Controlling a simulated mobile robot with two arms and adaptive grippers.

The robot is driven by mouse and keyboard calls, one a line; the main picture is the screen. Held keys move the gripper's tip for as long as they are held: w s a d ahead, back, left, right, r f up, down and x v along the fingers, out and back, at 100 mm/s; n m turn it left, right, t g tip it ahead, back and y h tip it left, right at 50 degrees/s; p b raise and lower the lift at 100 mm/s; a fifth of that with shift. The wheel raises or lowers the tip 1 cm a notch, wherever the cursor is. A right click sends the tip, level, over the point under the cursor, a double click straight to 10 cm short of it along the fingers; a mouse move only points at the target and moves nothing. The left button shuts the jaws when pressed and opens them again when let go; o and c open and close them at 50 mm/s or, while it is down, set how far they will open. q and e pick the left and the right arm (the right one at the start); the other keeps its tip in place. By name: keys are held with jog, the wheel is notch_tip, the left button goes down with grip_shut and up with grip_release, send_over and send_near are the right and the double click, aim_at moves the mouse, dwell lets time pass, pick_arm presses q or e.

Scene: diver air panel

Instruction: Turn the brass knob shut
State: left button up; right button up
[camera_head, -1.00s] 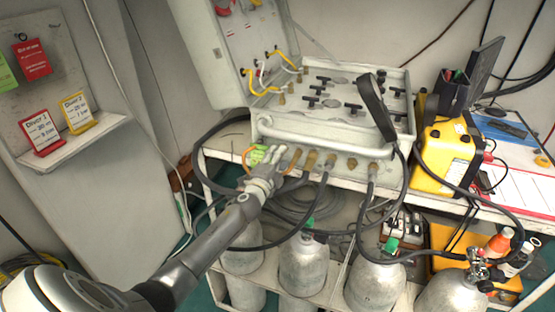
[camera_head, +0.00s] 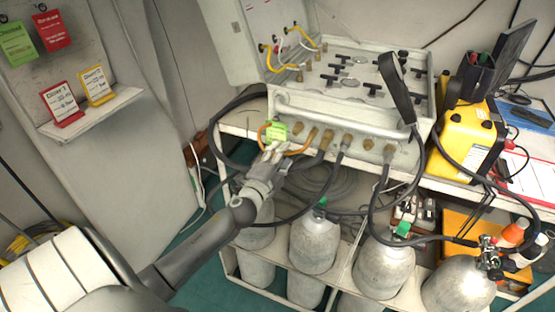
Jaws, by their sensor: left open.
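The pale air panel (camera_head: 345,118) stands on the white bench with its lid raised at the back left. Several brass fittings, one of them at the front (camera_head: 327,141), line its front face; I cannot tell which brass part is the knob. A green tag (camera_head: 276,131) hangs at the left end of this row, by an orange hose (camera_head: 303,148). My left gripper (camera_head: 277,149) is open just below and in front of the tag, its fingers pointing up at the panel front. The gripper hides part of the hoses there. My right gripper is not in view.
Black hoses loop down from the panel front to grey cylinders (camera_head: 314,245) in the rack below. A yellow case (camera_head: 469,140) stands right of the panel. A shelf (camera_head: 97,113) with red and yellow cards is at the left. Black T-handles (camera_head: 371,88) cover the panel top.

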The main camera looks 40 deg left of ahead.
pick_arm(q)
jog(key=shift+v, duration=0.85)
